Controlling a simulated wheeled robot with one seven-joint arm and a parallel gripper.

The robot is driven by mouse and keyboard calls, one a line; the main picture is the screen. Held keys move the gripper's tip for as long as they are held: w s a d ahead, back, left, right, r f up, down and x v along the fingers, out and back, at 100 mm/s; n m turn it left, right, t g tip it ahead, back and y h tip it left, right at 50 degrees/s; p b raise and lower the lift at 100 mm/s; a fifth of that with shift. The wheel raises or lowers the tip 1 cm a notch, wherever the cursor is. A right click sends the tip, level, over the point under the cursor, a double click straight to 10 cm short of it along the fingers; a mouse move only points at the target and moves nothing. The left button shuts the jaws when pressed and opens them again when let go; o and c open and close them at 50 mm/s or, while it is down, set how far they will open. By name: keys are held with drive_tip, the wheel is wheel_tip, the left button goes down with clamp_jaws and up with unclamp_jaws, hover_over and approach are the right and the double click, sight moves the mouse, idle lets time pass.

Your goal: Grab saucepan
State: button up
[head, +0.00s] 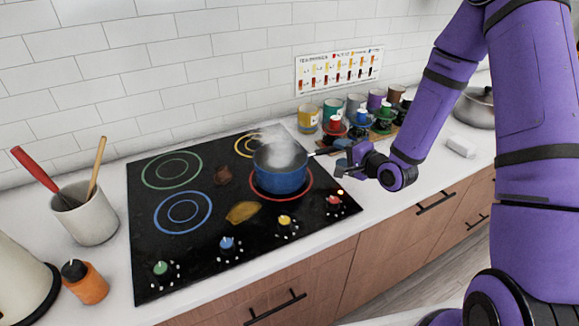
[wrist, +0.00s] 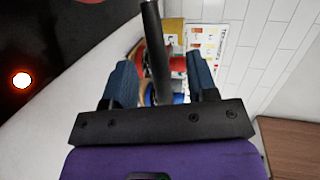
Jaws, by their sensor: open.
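The blue saucepan (head: 281,182) sits on the red-ringed burner of the black cooktop, with white steam above it. Its dark handle (head: 325,151) points right toward my gripper (head: 352,158). In the wrist view, my gripper (wrist: 162,67) has its two blue fingers apart. The black handle (wrist: 153,40) runs lengthwise through the gap between them. Clear space shows between the handle and the right finger; the left finger is closer to it. The pan's body is out of the wrist view.
The black cooktop (head: 147,240) has other coloured burner rings, front knobs and dark food stains. Several cups and coloured items stand behind my gripper by a wall chart (head: 338,72). A utensil crock (head: 90,218) and an orange bottle (head: 85,284) stand left. A metal pot (head: 474,108) is at right.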

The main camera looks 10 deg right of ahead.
sight(331, 151)
drive_tip(key=shift+f+x, duration=0.15)
drive_tip(key=shift+x, duration=1.3)
drive_tip(key=shift+f+x, duration=0.1)
drive_tip(key=shift+x, duration=1.35)
drive_tip(key=shift+s+a, duration=0.15)
drive_tip(key=shift+s, duration=0.05)
clamp_jaws()
